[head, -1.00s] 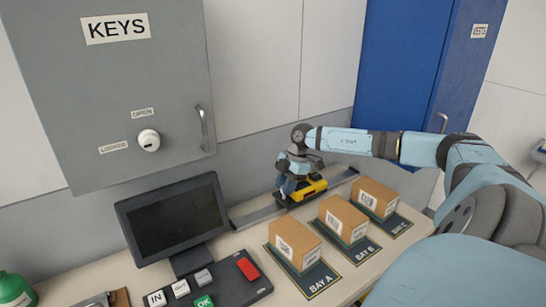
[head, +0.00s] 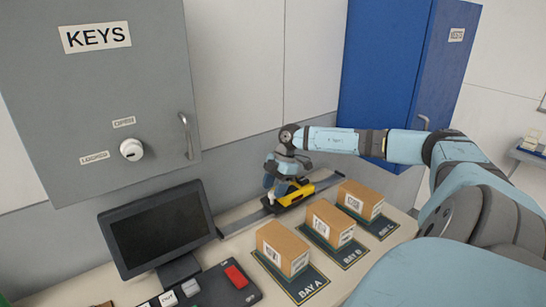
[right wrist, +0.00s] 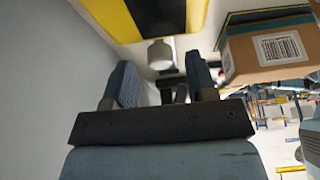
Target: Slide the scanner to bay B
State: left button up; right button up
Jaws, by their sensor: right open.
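The yellow and black scanner (head: 297,191) sits on a grey rail (head: 232,227) along the back of the counter, roughly behind the bay B box (head: 329,223). Its yellow and black body (right wrist: 150,12) fills the top of the right wrist view. My right gripper (head: 273,184) is open at the scanner's left side. My left gripper is out of view.
Boxes also stand on the bay A mat (head: 305,287) and the bay C mat (head: 382,226). A monitor (head: 157,226) and a button panel (head: 212,290) stand to the left. A grey key cabinet (head: 95,100) and a blue cabinet (head: 385,75) are behind.

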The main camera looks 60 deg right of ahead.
jog(key=b+v, duration=0.1)
jog(key=v, duration=1.1)
jog(key=shift+r, duration=0.3)
jog(key=shift+s+f, duration=0.1)
